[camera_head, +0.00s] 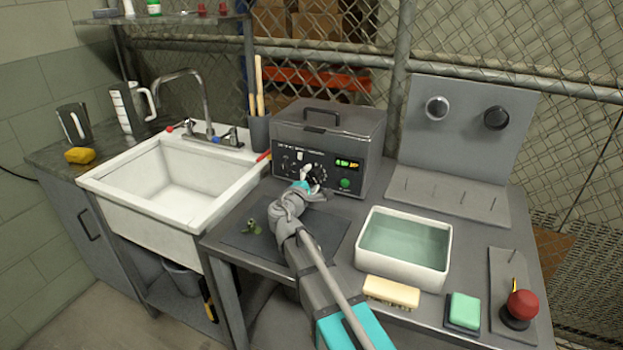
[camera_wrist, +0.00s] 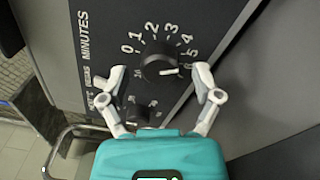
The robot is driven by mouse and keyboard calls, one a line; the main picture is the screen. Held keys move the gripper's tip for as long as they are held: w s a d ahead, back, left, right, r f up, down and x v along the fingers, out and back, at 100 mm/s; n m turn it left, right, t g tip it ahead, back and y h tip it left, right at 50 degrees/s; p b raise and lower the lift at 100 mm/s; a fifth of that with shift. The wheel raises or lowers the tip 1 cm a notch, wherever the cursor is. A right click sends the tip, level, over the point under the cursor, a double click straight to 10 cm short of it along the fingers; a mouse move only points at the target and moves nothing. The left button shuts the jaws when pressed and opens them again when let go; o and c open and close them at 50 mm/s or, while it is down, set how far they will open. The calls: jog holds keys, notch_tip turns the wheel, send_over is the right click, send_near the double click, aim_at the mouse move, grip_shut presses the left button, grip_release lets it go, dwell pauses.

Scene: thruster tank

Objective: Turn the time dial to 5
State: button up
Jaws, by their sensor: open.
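The time dial (camera_wrist: 157,66) is a round black knob on a dark panel marked MINUTES, with white numbers fanned around its upper side. Its white pointer line aims right, at the last numbers of the scale, near 5 or just past it. My gripper (camera_wrist: 162,76) is open, with one white finger on each side of the dial; whether they touch it I cannot tell. In the head view my gripper (camera_head: 306,182) is at the front panel of the grey machine (camera_head: 330,130) and partly hides its knobs.
A second, smaller knob (camera_wrist: 138,108) sits below the dial, close to the left finger. On the machine are lit indicators and a green button (camera_head: 345,183). A water-filled white tray (camera_head: 447,262) stands to the right, and a sink (camera_head: 180,180) to the left.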

jog(key=v, duration=1.1)
jog(key=shift+s+a, duration=0.1)
jog(key=shift+s, duration=0.25)
